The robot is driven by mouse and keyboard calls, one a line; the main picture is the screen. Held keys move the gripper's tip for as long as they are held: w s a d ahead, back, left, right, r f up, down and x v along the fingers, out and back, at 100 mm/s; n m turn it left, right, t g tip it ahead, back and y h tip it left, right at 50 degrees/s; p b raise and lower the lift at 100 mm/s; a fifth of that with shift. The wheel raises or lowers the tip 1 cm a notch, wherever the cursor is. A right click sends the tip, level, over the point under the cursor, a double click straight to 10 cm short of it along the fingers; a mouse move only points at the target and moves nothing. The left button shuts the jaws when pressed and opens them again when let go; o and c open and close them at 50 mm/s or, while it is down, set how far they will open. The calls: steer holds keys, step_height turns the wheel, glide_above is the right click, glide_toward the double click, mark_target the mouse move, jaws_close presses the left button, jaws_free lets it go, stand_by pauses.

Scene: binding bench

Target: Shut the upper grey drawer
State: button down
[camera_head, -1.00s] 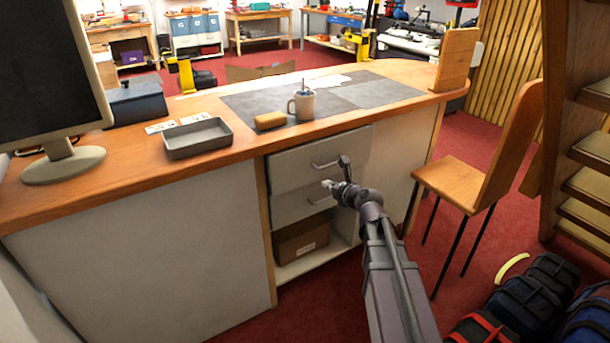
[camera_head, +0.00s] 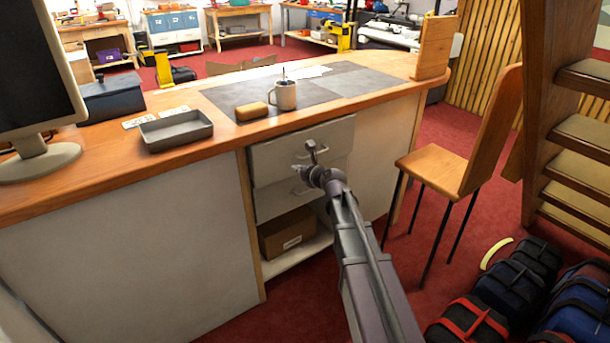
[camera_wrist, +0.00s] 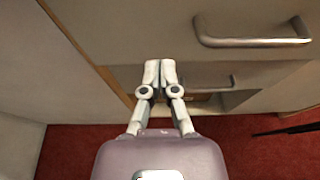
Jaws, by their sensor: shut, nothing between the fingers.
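The upper grey drawer (camera_head: 272,158) is under the bench top, its front standing out a little past the lower drawer (camera_head: 274,202). In the wrist view the upper drawer (camera_wrist: 130,30) has a metal bar handle (camera_wrist: 250,42) at upper right. The lower drawer's smaller handle (camera_wrist: 208,84) shows below it. My gripper (camera_head: 298,170) is in front of the upper drawer's face and hides part of its handle in the head view. In the wrist view its fingertips (camera_wrist: 160,66) are together and empty, left of the handle. I cannot tell whether they touch the front.
A cardboard box (camera_head: 288,234) sits in the open shelf below the drawers. A wooden chair (camera_head: 440,170) stands to the right. Several dark bags (camera_head: 520,275) lie on the red floor at lower right. A mug (camera_head: 284,96), sponge-like block (camera_head: 251,111) and grey tray (camera_head: 176,131) are on the bench.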

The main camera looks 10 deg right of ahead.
mark_target(285, 159)
steer(key=shift+r+x, duration=0.2)
steer(key=shift+x, duration=0.75)
steer(key=shift+r+x, duration=0.2)
steer(key=shift+x, duration=0.7)
steer(key=shift+r+x, duration=0.2)
steer(key=shift+x, duration=0.75)
steer(key=shift+w+a, duration=0.1)
steer(key=shift+w, duration=0.05)
steer(key=shift+w+a, duration=0.4)
steer(key=shift+w, duration=0.35)
steer(key=shift+w+a, duration=0.4)
steer(key=shift+w, duration=0.4)
steer(key=shift+r, duration=0.1)
steer(key=shift+s+d, duration=0.3)
steer(key=shift+s, duration=0.3)
steer(key=f+p+v, duration=0.1)
steer(key=p+v, duration=0.2)
steer(key=v, duration=1)
steer(key=shift+s, duration=0.25)
steer(key=shift+f, duration=0.1)
